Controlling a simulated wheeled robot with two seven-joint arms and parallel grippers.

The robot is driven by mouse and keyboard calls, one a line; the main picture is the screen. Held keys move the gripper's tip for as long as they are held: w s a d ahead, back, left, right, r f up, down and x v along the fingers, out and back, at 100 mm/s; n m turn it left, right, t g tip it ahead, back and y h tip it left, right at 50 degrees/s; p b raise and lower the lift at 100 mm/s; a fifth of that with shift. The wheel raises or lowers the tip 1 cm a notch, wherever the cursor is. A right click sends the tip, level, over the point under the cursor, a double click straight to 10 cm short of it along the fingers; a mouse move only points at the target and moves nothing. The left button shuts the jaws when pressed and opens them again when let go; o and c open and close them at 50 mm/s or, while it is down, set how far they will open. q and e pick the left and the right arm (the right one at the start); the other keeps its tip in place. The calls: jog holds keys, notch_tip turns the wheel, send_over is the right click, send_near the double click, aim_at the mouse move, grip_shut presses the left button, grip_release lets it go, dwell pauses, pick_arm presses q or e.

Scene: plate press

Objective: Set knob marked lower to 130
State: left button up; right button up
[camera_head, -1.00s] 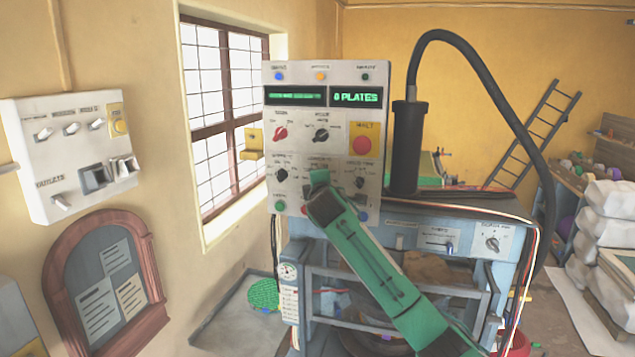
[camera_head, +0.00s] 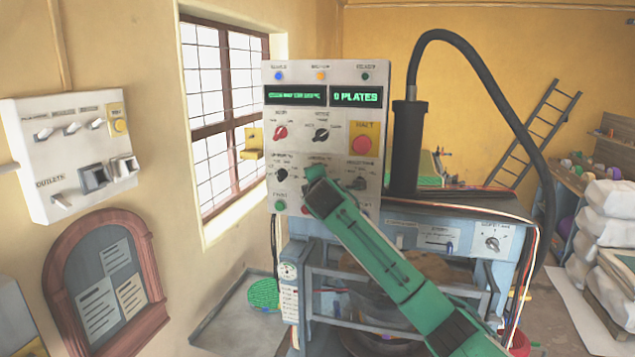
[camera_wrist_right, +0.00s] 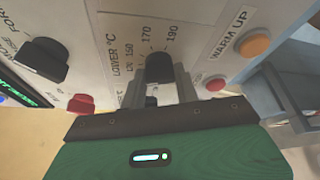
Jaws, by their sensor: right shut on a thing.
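The knob marked lower (camera_wrist_right: 160,68) is a black knob on the press's pale control panel (camera_head: 345,205). In the right wrist view its label reads LOWER °C, with 150, 170 and 190 readable on its scale. Which number it points at is not clear. My right gripper (camera_wrist_right: 160,92) is shut on this knob, with one finger on each side. In the head view my green right gripper (camera_head: 312,178) reaches the lower middle of the panel and hides the knob. My left gripper is not in view.
Another black knob (camera_head: 283,174) is left of my gripper, and a green button (camera_head: 280,205) is below it. A red halt button (camera_head: 361,145) is above right. In the wrist view an orange button (camera_wrist_right: 256,42) is by the WARM UP label.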

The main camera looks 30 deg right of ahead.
jog(key=o, duration=1)
jog(key=shift+f, duration=0.1)
jog(key=b+v, duration=0.6)
jog(key=v, duration=0.7)
jog(key=shift+s+a+b, duration=0.25)
jog(key=shift+s+b, duration=0.05)
jog(key=shift+b, duration=0.05)
